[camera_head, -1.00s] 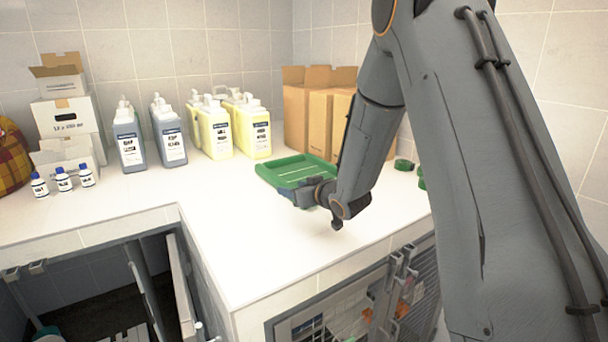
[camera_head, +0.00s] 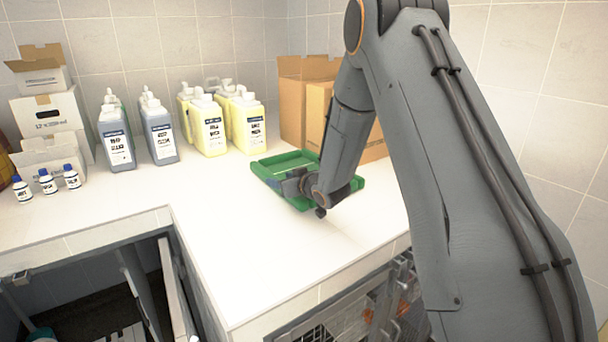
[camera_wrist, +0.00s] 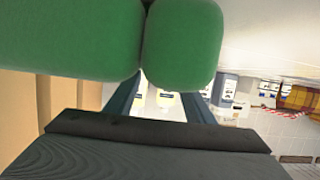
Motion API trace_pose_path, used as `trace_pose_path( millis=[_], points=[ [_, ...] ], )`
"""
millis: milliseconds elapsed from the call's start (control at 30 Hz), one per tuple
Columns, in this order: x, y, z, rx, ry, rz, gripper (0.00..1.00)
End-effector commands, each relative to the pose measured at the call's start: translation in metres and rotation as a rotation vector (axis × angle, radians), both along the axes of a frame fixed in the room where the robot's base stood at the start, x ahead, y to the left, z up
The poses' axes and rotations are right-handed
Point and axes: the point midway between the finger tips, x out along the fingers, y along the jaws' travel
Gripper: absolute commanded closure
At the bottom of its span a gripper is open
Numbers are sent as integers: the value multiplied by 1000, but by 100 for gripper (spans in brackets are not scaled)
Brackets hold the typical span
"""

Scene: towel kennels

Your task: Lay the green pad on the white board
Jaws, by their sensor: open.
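A shallow green tray-like piece with a raised rim (camera_head: 270,172) lies on the white counter; I cannot tell whether it is the green pad. My gripper (camera_head: 292,186) is at its near side, low over it, and my wrist hides part of it. In the wrist view, large rounded green shapes (camera_wrist: 70,40) fill the top left, very close to the camera. My gripper (camera_wrist: 160,100) is open there, its two dark fingers apart with nothing seen held between them. I cannot make out a separate white board.
The white counter (camera_head: 250,235) is clear in front of the tray and to its left. Cardboard boxes (camera_head: 292,115) stand behind it. Yellow jugs (camera_head: 210,130) and grey-blue jugs (camera_head: 162,140) stand further left, with small bottles (camera_head: 47,182). A wire-fronted kennel (camera_head: 345,315) is below the edge.

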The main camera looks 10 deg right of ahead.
Motion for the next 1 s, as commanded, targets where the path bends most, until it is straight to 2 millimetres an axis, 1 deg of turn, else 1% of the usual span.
trace_pose_path(
  millis=[233,367,567,600,667,800,867,900,1000],
  points=[
    [23,9,-9,-1,1,1,52],
    [28,11,-11,0,0,1,52],
    [29,11,-12,0,0,0,52],
    [29,11,-12,0,0,0,53],
    [29,11,-11,0,0,0,63],
    [28,11,-11,0,0,0,87],
    [28,11,-11,0,0,0,97],
    [29,11,-11,-1,-1,0,100],
    [29,11,-11,-1,-1,0,100]
  ],
)
